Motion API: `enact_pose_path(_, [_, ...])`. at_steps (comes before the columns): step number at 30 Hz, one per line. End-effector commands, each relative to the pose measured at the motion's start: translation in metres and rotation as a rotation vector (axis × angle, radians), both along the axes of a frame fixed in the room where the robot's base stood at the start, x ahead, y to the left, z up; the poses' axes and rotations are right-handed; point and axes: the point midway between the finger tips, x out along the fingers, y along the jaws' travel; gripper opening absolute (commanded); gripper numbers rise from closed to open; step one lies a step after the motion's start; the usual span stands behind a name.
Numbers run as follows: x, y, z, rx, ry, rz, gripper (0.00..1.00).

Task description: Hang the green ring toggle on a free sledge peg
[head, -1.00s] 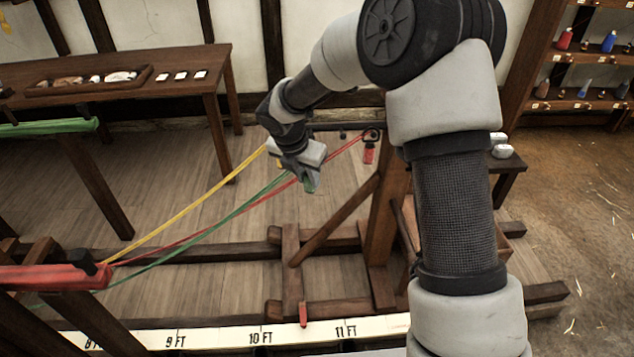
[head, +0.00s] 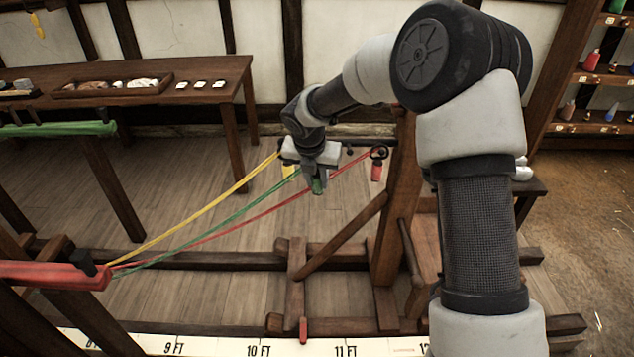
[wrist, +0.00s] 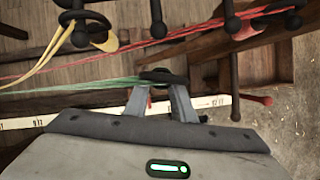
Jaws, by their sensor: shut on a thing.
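My gripper (head: 316,176) is shut on the green ring toggle (head: 318,186) just in front of the sledge's peg bar. In the wrist view the fingers (wrist: 163,98) pinch below its dark ring (wrist: 163,76), with the green strand (wrist: 90,84) running left. The ring is apart from the pegs. The yellow toggle (wrist: 103,40) hangs on the left peg and the red toggle (wrist: 242,31) on a peg farther right.
The sledge's wooden post (head: 393,235) rises right of my gripper. The yellow strand (head: 200,205) and red strand (head: 225,228) stretch left to a red-topped stand (head: 55,275). A marked white scale (head: 215,345) lies along the floor. A long table (head: 215,67) stands behind.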

Motion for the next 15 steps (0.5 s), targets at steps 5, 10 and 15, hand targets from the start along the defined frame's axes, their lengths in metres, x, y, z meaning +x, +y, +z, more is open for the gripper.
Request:
enact_pose_path(5, [0.011, 0.001, -0.001, 0.001, 0.000, -0.001, 0.00])
enact_pose_path(10, [0.021, 0.000, -0.002, 0.001, 0.001, -0.002, 0.00])
enact_pose_path(15, [0.031, 0.001, -0.003, 0.002, 0.001, -0.001, 0.00])
